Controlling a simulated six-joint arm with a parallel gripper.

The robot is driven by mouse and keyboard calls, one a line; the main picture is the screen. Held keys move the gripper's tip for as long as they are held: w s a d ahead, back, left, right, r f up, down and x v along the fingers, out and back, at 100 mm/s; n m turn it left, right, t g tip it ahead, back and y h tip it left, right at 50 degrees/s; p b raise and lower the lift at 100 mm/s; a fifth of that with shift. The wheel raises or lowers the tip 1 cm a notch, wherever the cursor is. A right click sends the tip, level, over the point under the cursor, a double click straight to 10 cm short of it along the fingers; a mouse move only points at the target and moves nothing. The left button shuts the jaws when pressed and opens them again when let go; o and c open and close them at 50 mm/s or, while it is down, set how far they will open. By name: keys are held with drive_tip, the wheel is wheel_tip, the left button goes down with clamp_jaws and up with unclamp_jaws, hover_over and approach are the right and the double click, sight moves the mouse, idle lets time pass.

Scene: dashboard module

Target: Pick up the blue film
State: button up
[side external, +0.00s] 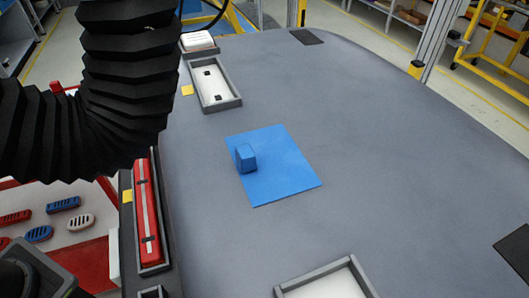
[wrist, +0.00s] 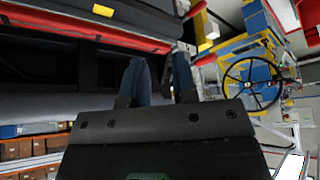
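The blue film (side external: 290,172) is a flat blue square lying on the grey table. A small blue block (side external: 246,158) stands on it near its left edge. The film is not in the wrist view. My gripper (wrist: 160,76) shows in the wrist view with its two dark blue fingers apart and nothing between them. It points away from the film, toward the surrounding room. The gripper's end does not show in the side external view.
The grey table (side external: 400,150) is clear to the right of the film. A grey-rimmed white tray (side external: 214,95) stands behind it. A red part (side external: 145,210) lies in a holder at the left edge. Another tray (side external: 318,272) is at the front edge.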

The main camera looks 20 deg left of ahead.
drive_tip(key=o, duration=0.5)
wheel_tip(320, 180, up, 14)
drive_tip(key=m+g, duration=0.5)
drive_tip(key=m, duration=0.4)
hover_over(252, 149)
drive_tip(key=shift+w+a, duration=0.25)
drive_tip(key=shift+a, duration=0.2)
drive_tip(key=shift+s+d+f+g, duration=0.1)
drive_tip(key=shift+s+d+g, duration=0.05)
drive_tip(key=shift+d+g, duration=0.2)
drive_tip(key=shift+d+f, duration=0.15)
drive_tip(key=shift+f, duration=3.55)
